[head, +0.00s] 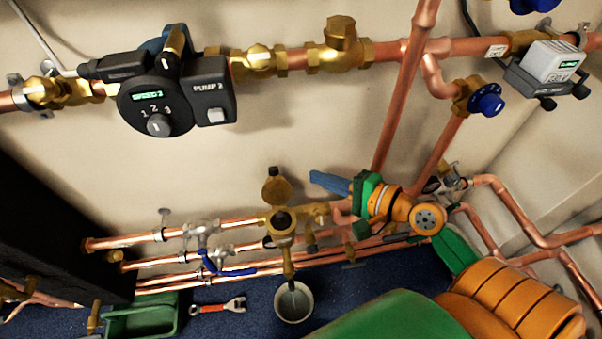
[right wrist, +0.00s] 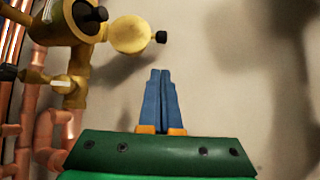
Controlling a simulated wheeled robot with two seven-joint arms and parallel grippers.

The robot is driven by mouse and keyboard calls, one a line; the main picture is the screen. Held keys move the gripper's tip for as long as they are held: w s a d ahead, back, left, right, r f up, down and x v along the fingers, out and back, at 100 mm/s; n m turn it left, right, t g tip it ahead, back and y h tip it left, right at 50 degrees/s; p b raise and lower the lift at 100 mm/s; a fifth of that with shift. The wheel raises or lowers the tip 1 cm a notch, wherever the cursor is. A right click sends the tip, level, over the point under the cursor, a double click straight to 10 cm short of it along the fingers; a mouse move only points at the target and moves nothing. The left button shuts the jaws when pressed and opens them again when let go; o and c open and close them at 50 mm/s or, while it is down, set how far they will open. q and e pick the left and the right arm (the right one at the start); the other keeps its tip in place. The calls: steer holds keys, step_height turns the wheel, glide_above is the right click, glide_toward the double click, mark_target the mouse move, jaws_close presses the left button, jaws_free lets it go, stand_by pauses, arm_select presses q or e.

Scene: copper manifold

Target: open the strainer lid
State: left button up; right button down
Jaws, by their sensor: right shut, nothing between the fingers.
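The brass strainer (head: 283,238) sits on the upper copper pipe of the low pipe group, and its round top opening shows dark. Its round brass lid (head: 276,190) stands swung back on the wall side, with a small dark knob. In the right wrist view the strainer (right wrist: 62,22) is at the upper left, with the lid (right wrist: 130,35) standing out to its right, clear of the opening. My right gripper (head: 313,177) is shut and empty, its blue fingers just right of the lid and apart from it. The fingers also show in the wrist view (right wrist: 160,72). My left gripper is out of view.
A white bucket (head: 307,305) stands under the strainer's drain. A blue-handled valve (head: 203,237) is to the left. A green tray (head: 140,322) and a red-handled wrench (head: 225,306) lie on the floor. The pump (head: 160,100) hangs above, with bare wall between.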

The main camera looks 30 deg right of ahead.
mark_target(285, 181)
steer(key=x, duration=0.4)
steer(key=a+x, duration=0.1)
steer(key=x, duration=0.4)
steer(key=shift+s+r, duration=0.1)
steer(key=shift+r, duration=0.05)
steer(key=shift+w+a, duration=0.3)
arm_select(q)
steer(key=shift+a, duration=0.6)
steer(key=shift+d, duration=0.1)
arm_select(e)
steer(key=shift+s+a+f+n+t+b, duration=0.15)
steer(key=shift+s+n+t+b, duration=0.15)
steer(key=shift+b, duration=0.3)
steer(key=shift+s+d+f+n+t+b, duration=0.1)
steer(key=shift+s+f+n+t+b, duration=0.1)
steer(key=shift+s+b, duration=0.3)
steer(key=shift+s+a+r+y+b, duration=0.1)
steer(key=shift+r+y+b, duration=0.2)
steer(key=shift+b, duration=0.1)
steer(key=shift+r+t, duration=0.3)
steer(key=shift+t, duration=0.1)
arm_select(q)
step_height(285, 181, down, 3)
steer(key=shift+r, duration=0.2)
